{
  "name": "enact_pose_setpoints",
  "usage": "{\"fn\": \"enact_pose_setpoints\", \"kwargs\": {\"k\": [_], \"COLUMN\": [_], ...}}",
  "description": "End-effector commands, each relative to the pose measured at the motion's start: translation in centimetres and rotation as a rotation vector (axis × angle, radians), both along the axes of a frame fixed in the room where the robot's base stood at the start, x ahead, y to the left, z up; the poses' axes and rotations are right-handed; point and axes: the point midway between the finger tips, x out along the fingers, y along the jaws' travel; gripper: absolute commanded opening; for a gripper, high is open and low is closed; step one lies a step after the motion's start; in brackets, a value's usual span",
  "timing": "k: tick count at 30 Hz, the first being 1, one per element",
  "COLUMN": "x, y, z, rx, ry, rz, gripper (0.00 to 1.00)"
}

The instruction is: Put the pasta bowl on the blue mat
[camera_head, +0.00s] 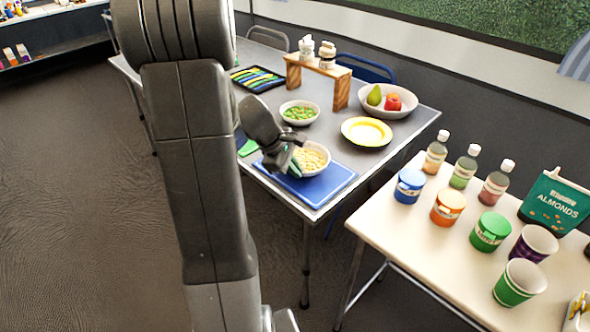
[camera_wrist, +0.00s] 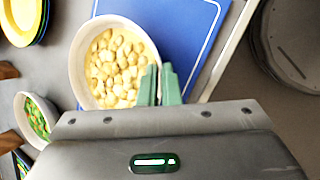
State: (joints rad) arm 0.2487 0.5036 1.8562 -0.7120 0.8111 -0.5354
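The pasta bowl (camera_head: 326,163) is white and filled with pale pasta pieces. It is over the back part of the blue mat (camera_head: 323,190), near the table's front corner. In the wrist view the bowl (camera_wrist: 78,62) covers part of the mat (camera_wrist: 190,30) and reaches to or past the mat's left edge. I cannot tell whether it rests on the mat or hangs slightly above it. My gripper (camera_head: 296,165) is at the bowl's near-left side. In the wrist view its green fingertips (camera_wrist: 159,84) are close together, one on each side of the bowl's rim.
A bowl of green and orange food (camera_head: 300,112), a yellow plate (camera_head: 367,131), a fruit bowl (camera_head: 388,112) and a wooden stand (camera_head: 319,73) occupy the table behind. A second table (camera_head: 420,225) at right carries bottles, jars and cups. The mat's front part is bare.

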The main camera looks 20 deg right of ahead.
Motion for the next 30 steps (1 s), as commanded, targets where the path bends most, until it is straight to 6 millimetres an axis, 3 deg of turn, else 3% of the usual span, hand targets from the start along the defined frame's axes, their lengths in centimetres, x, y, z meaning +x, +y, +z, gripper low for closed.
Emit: {"fn": "enact_pose_setpoints", "kwargs": {"k": [7, 9, 11, 20, 23, 30], "x": [0.0, 0.0, 0.0, 0.0, 0.1, 0.2], "y": [0.0, 0.0, 0.0, 0.0, 0.3, 2.7], "z": [-0.3, -0.1, -0.1, 0.1, 0.9, 5.2], "rx": [-0.001, 0.0, 0.0, -0.001, -0.001, -0.001], "ry": [-0.001, 0.0, 0.0, -0.001, -0.002, -0.005], "rz": [0.0, 0.0, 0.0, 0.0, 0.001, 0.003], "gripper": [0.0, 0.18, 0.26, 0.26, 0.26, 0.26]}}
